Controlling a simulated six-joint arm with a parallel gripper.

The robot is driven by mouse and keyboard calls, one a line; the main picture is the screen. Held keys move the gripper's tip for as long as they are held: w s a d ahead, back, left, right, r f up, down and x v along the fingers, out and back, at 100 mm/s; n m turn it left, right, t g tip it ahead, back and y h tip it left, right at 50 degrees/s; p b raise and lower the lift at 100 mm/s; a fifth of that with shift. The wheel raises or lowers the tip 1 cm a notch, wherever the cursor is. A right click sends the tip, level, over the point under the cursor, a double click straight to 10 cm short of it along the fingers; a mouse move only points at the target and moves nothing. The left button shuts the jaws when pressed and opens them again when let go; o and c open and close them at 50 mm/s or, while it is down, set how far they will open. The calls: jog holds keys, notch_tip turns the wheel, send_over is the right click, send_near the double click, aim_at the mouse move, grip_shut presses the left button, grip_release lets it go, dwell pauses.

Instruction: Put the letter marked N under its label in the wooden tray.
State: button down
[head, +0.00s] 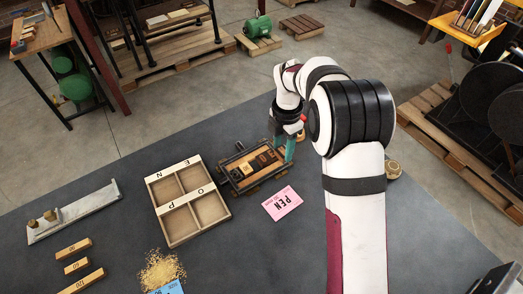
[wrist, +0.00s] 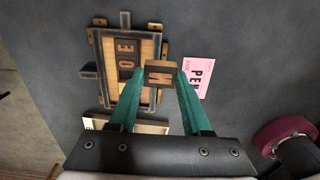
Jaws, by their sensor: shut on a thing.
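My gripper (head: 290,147) is at the right end of the dark-framed press bed. In the wrist view its green fingers (wrist: 160,80) are shut on a brown wooden letter block (wrist: 161,76) with a dark N on its face. The block overlaps the bed's edge there; its height above the bed is hard to tell. The press bed (wrist: 153,103) holds other letter blocks, O and E (wrist: 125,58). The wooden tray (head: 180,222) stands left of the bed with empty compartments. Its N label (head: 159,173) is at the back left, with E, P and O on the others.
A metal bar with brass knobs (head: 75,211), several wooden strips (head: 77,266) and yellow grains (head: 160,269) lie to the left.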

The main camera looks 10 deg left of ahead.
jog(key=d+r, duration=0.2)
jog(key=d, duration=0.2)
send_over(167, 192)
jog(key=shift+m, duration=0.3)
notch_tip(167, 192, down, 6)
jog(key=shift+d+r, duration=0.1)
jog(key=shift+f, duration=2.1)
jog(key=shift+f, duration=0.15)
jog(key=shift+c, duration=1.8)
grip_release()
